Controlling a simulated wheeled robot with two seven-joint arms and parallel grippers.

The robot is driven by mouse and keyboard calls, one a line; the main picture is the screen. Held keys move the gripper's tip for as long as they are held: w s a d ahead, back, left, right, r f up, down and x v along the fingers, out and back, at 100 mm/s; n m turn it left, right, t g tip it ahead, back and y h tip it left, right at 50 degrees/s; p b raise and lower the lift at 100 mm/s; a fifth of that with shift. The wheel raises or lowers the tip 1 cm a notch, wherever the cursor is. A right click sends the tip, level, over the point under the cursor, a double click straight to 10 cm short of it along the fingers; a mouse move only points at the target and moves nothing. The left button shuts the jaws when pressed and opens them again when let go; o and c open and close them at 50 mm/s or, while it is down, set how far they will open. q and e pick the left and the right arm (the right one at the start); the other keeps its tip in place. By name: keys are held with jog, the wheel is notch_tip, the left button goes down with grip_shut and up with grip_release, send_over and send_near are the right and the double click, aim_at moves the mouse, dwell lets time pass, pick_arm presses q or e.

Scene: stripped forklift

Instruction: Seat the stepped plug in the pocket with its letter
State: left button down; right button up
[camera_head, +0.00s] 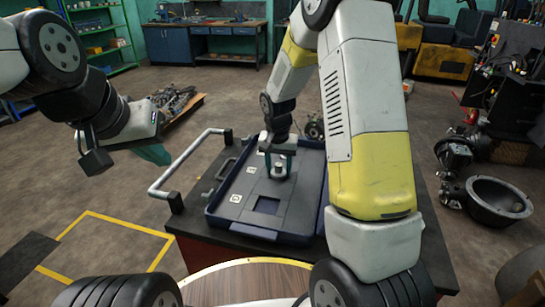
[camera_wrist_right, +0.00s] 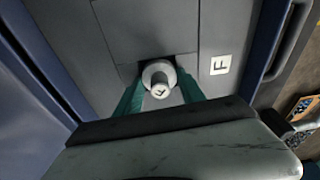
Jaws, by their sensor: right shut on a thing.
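The stepped plug (camera_wrist_right: 158,72) is a light grey round piece with a narrower top bearing a dark letter I cannot read surely. My right gripper (camera_wrist_right: 160,98) has its teal fingers on either side of it. In the right wrist view the plug is over a dark-edged pocket (camera_wrist_right: 128,72) beside a white label "F" (camera_wrist_right: 221,65); whether it is inside is unclear. In the head view the plug (camera_head: 279,170) is in the right gripper (camera_head: 278,162) over the blue tray (camera_head: 213,207). My left gripper (camera_head: 155,153) hangs away to the left; its opening is unclear.
An empty square pocket (camera_head: 267,206) lies nearer in the tray, with white labels (camera_head: 236,198) along its left. A white handrail (camera_head: 180,165) stands left of the tray on the dark table (camera_head: 190,220). Open floor lies to the left.

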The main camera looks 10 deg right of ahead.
jog(key=shift+s+f, duration=0.2)
jog(key=shift+f, duration=0.3)
jog(key=o, duration=1.6)
jog(key=shift+c, duration=0.2)
jog(key=shift+d, duration=0.2)
jog(key=r, duration=0.5)
jog(key=a+r, duration=0.1)
jog(key=r, duration=0.2)
jog(key=shift+s+a+r, duration=0.1)
jog(key=shift+s+r, duration=0.25)
